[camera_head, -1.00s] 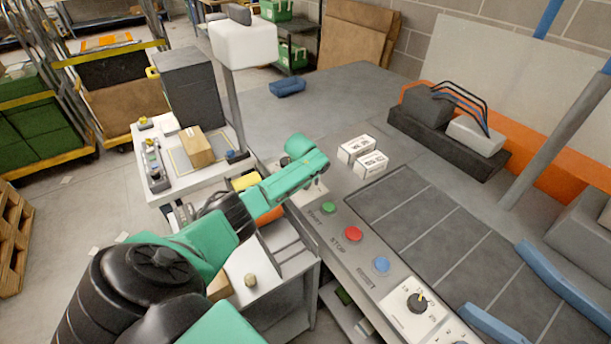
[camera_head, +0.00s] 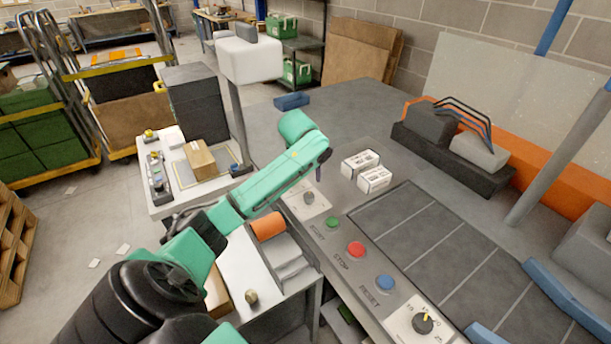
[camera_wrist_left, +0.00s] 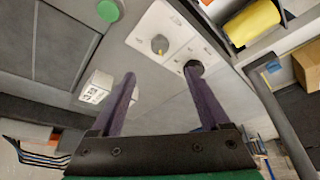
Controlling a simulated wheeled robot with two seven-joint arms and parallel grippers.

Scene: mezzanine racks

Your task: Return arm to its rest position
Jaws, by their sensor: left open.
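My left arm (camera_head: 240,200), green and black, reaches in from the lower left of the head view. Its gripper (camera_head: 318,172) hangs above the near-left end of the grey console, mostly hidden behind the wrist. In the left wrist view the two dark fingers of the gripper (camera_wrist_left: 161,73) are spread apart with nothing held between them. A round grey knob on a white plate (camera_head: 309,197) lies below the gripper, apart from it. The knob also shows between the fingers in the wrist view (camera_wrist_left: 160,45). My right gripper is not in view.
Green (camera_head: 332,222), red (camera_head: 355,249) and blue (camera_head: 386,283) buttons line the console edge. Two white boxes (camera_head: 360,164) stand right of the gripper. A white side table (camera_head: 184,204) holds a carton (camera_head: 199,159). A post with a white head (camera_head: 249,60) rises behind the arm.

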